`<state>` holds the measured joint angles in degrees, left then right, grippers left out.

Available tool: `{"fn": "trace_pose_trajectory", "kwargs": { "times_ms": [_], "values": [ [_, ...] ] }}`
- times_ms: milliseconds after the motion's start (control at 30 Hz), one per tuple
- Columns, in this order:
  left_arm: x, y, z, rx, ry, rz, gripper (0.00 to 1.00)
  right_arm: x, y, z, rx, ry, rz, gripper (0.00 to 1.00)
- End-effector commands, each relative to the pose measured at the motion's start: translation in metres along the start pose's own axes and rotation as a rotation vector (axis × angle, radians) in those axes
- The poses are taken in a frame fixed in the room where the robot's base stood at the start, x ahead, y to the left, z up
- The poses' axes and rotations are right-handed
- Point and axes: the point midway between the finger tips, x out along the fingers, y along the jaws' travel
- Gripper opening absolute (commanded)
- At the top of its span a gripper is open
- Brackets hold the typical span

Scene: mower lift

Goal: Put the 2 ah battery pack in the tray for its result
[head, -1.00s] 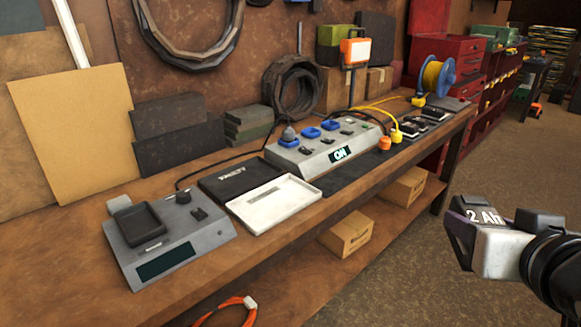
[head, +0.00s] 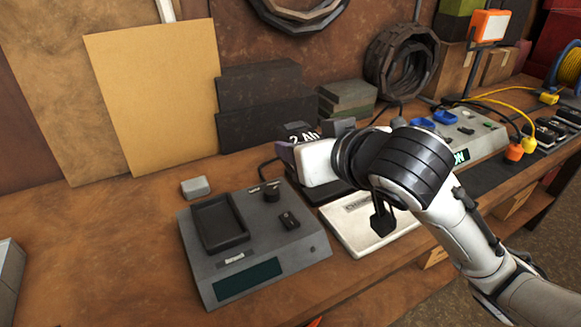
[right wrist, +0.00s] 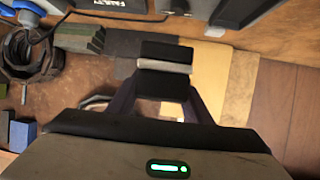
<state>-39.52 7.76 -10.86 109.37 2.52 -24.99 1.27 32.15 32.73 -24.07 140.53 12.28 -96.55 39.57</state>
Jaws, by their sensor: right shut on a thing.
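The 2 Ah battery pack (head: 301,135), dark with white lettering, is held by my right gripper (head: 300,150), above the bench behind the tester. In the right wrist view the pack (right wrist: 165,68) sits between the two fingers of my gripper (right wrist: 162,90). The white tray (head: 362,243) lies right of the tester, partly hidden by my right arm; its label is too small to read. The black tray (head: 335,216) behind it is mostly hidden; its word FAULTY shows in the right wrist view (right wrist: 135,8). My left gripper is not in view.
The grey tester (head: 290,262) has an empty cradle (head: 218,222) and a dark display. A small grey block (head: 196,187) stands behind it. A charging station (head: 478,135) with cables is at right. Boards (head: 155,95) lean on the wall.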

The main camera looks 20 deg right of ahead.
Motion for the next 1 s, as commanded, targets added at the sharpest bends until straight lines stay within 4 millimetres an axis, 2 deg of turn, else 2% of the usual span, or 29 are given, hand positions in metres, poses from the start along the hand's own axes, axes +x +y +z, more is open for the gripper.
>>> {"fn": "trace_pose_trajectory", "kwargs": {
  "times_ms": [167, 300, 400, 500, 600, 700, 767, 1000],
  "values": [
    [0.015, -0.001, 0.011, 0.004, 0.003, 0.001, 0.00, 0.061, 0.031, 0.021, -0.027, -0.006, -0.044, 0.03],
    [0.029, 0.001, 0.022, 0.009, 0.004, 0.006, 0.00, 0.121, 0.082, 0.033, -0.048, -0.002, -0.089, 0.03],
    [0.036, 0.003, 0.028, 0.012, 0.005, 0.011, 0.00, 0.150, 0.125, 0.030, -0.052, 0.005, -0.097, 0.03],
    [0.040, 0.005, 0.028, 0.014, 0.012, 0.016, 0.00, 0.167, 0.166, 0.025, -0.045, 0.008, -0.087, 0.03],
    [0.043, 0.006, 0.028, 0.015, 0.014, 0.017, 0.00, 0.174, 0.196, 0.019, -0.037, 0.009, -0.072, 0.03],
    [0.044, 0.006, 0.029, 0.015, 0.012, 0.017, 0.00, 0.177, 0.214, 0.017, -0.031, 0.008, -0.062, 0.03],
    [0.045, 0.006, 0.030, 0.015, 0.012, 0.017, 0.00, 0.180, 0.219, 0.020, -0.030, 0.006, -0.058, 0.03],
    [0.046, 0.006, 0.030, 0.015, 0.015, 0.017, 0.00, 0.199, 0.222, 0.058, -0.028, 0.002, -0.057, 0.03]
  ]
}}
